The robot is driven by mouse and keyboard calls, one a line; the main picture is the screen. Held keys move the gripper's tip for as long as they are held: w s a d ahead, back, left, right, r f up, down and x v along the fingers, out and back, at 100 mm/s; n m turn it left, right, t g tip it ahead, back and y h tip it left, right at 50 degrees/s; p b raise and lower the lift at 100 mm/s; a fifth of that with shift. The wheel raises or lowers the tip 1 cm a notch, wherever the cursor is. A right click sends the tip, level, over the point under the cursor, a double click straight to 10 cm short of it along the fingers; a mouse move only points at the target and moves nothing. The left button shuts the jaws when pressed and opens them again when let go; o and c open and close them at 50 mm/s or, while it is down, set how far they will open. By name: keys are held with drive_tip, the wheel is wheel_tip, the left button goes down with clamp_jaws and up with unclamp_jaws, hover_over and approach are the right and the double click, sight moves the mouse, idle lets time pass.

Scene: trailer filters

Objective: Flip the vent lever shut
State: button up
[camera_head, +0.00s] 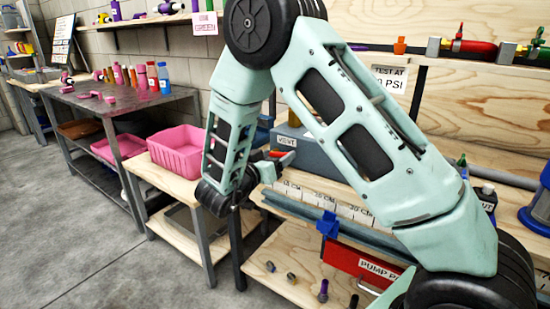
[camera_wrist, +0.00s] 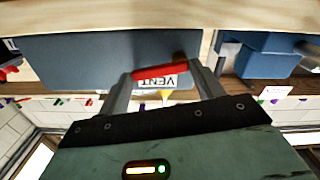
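The vent lever is a red handle (camera_wrist: 160,71) in the wrist view, slightly tilted across the picture, in front of a white VENT label (camera_wrist: 158,82) that appears upside down. It is on a blue-grey box (camera_wrist: 85,60). In the head view the box (camera_head: 322,159) stands on the bench behind my arm, with its VENT label (camera_head: 287,141) facing out and a bit of the red lever (camera_head: 277,154) showing. My gripper (camera_wrist: 161,76) is open, its two fingers on either side of the lever. I cannot tell whether either finger touches it.
A pink bin (camera_head: 176,153) sits on a low wooden table left of my forearm. A rail with size labels (camera_head: 323,199) runs along the bench front, above a red pump box (camera_head: 358,264). Another blue object (camera_wrist: 265,60) is right of the vent box in the wrist view.

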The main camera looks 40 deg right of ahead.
drive_tip(key=c, duration=0.4)
drive_tip(key=shift+f+m+b, duration=0.2)
drive_tip(key=shift+m+b, duration=0.1)
drive_tip(key=shift+m, duration=0.4)
drive_tip(key=shift+f+m+b, duration=0.15)
drive_tip(key=shift+m+b, duration=0.15)
drive_tip(key=shift+m, duration=0.4)
drive_tip(key=o, duration=1)
drive_tip(key=shift+c, duration=0.2)
drive_tip(key=shift+s, duration=0.1)
drive_tip(key=p+v, duration=0.1)
drive_tip(key=v, duration=1.6)
drive_tip(key=shift+a, duration=0.2)
